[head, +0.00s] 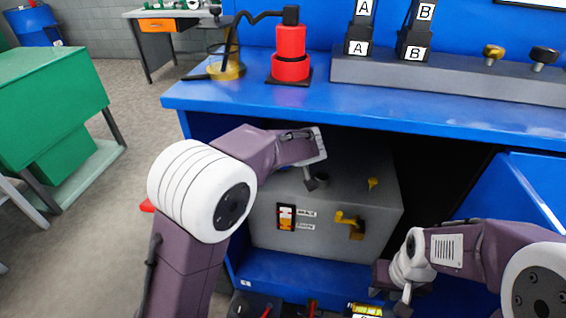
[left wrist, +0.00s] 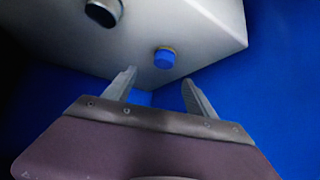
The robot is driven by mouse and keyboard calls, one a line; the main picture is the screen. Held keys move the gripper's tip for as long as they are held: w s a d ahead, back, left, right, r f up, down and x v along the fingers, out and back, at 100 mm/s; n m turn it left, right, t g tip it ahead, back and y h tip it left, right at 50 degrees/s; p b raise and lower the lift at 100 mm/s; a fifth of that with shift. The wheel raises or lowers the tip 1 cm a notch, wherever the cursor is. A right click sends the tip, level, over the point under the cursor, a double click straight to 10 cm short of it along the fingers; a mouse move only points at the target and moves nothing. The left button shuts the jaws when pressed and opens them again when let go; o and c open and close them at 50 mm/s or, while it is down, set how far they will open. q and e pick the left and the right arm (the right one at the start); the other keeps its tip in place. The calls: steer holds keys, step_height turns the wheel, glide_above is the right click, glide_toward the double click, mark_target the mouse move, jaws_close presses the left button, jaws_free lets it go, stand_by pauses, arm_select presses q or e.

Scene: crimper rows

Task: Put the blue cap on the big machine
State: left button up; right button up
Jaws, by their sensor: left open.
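The big machine (head: 340,240) is a grey box in the open bay under the blue bench. It has a yellow lever on its front and a dark round neck (head: 322,180) on top. In the left wrist view, the blue cap (left wrist: 165,57) sits on the machine's pale face (left wrist: 205,45), near a corner and apart from a dark round neck (left wrist: 103,12). My left gripper (left wrist: 157,82) is open and empty, its fingertips just short of the cap. In the head view my left arm hides the cap. My right gripper (head: 393,290) is low in front of the machine; its jaw gap is unclear.
The blue bench top (head: 230,97) overhangs the bay. A blue door (head: 525,190) stands open at the right. A yellow knob (head: 373,183) rises from the machine's top. A red bottle (head: 290,55) stands on the bench.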

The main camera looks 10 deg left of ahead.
arm_select(q)
steer(key=x, duration=0.4)
steer(key=shift+b, duration=0.4)
steer(key=x, duration=0.3)
steer(key=b+x, duration=0.1)
steer(key=x, duration=0.1)
steer(key=shift+s+a+f, duration=0.2)
steer(key=shift+a+f, duration=0.05)
steer(key=shift+a, duration=0.05)
jaws_close()
